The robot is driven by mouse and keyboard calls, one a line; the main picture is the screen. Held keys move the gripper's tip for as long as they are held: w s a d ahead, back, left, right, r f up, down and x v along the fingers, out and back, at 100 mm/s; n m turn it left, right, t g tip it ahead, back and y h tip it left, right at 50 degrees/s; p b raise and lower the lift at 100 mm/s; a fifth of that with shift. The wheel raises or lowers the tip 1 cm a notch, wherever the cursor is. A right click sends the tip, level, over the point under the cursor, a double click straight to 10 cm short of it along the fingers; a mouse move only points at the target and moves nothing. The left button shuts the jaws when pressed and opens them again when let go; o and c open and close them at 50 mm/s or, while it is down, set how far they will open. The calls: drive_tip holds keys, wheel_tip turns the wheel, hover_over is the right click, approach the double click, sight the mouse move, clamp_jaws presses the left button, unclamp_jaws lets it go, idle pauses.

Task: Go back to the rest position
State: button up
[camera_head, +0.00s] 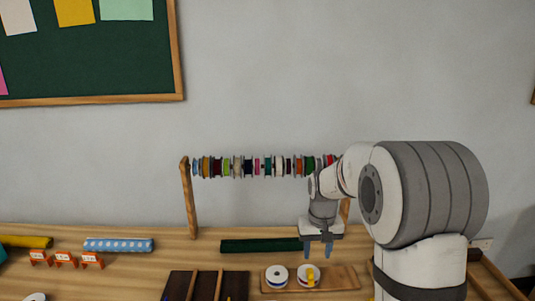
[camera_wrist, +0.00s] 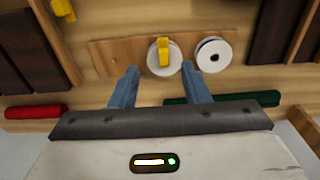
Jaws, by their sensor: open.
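My gripper (camera_head: 317,249) hangs above the wooden table (camera_head: 143,263), fingers pointing down. In the wrist view its two blue fingers (camera_wrist: 158,86) are apart with nothing held between them. Just beyond the fingertips is a wooden board (camera_wrist: 112,54) carrying two white spools. One white spool (camera_wrist: 153,66) has a yellow piece (camera_wrist: 163,50) on it. The other spool (camera_wrist: 213,66) has a dark ring around its hub. In the head view the board (camera_head: 343,277) lies below and in front of the gripper.
A rack of colored ribbon spools (camera_head: 247,167) stands behind my gripper on a wooden post (camera_head: 188,200). A dark green roll (camera_head: 258,246) lies left of the gripper. A dark divided tray (camera_head: 233,285), a blue dotted roll (camera_head: 118,245) and orange label stands (camera_head: 65,260) are further left.

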drive_tip(key=s+r+t, duration=0.1)
drive_tip(key=s+r, duration=0.2)
drive_tip(key=s, duration=0.9)
drive_tip(key=s+r+t, duration=0.1)
drive_tip(key=s+r, duration=0.2)
drive_tip(key=s, duration=1)
drive_tip(key=shift+s+r, duration=0.2)
drive_tip(key=shift+r, duration=0.05)
drive_tip(key=shift+a, duration=0.1)
